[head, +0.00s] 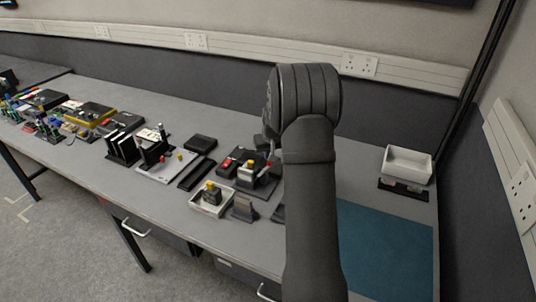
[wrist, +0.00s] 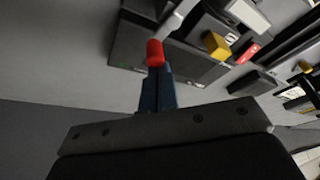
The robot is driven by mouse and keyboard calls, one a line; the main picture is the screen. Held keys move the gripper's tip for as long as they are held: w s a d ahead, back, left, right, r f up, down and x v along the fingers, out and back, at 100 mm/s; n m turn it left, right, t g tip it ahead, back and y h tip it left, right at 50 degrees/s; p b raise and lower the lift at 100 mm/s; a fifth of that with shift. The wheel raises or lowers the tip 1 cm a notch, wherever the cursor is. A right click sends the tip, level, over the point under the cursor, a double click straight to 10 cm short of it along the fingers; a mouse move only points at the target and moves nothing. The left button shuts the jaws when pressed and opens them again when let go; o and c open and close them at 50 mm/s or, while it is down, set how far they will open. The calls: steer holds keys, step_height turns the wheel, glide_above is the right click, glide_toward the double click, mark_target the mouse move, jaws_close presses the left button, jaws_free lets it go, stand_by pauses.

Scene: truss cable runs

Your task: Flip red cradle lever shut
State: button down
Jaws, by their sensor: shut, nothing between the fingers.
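The red lever tip (wrist: 155,53) shows in the wrist view at the end of a pale shaft, which slants up and to the right over a dark base plate (wrist: 130,42). My gripper (wrist: 157,75) has its dark blue fingers together, with nothing visible between them. The fingertips are right at the red tip and overlap it in the picture; I cannot tell whether they touch. In the head view my arm covers the gripper and part of the bench. A dark fixture (head: 255,178) with red and yellow parts stands left of my arm there.
A yellow block (wrist: 216,45) and a red switch (wrist: 247,53) are to the right of the lever in the wrist view. In the head view a white tray (head: 208,207) stands near the bench's front edge. A teal mat (head: 390,245) lies clear at right, below a white bin (head: 407,164).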

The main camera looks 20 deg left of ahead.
steer(key=shift+d+m, duration=0.25)
steer(key=shift+m, duration=0.45)
steer(key=d+m+h, duration=0.1)
steer(key=m, duration=0.3)
steer(key=s+d+m+h, duration=0.1)
steer(key=m, duration=0.3)
steer(key=s+d+m+h, duration=0.1)
steer(key=m+h, duration=0.1)
steer(key=m, duration=0.2)
steer(key=shift+s+d+t, duration=0.1)
steer(key=shift+d+t, duration=0.2)
steer(key=shift+d, duration=0.05)
steer(key=shift+a, duration=0.15)
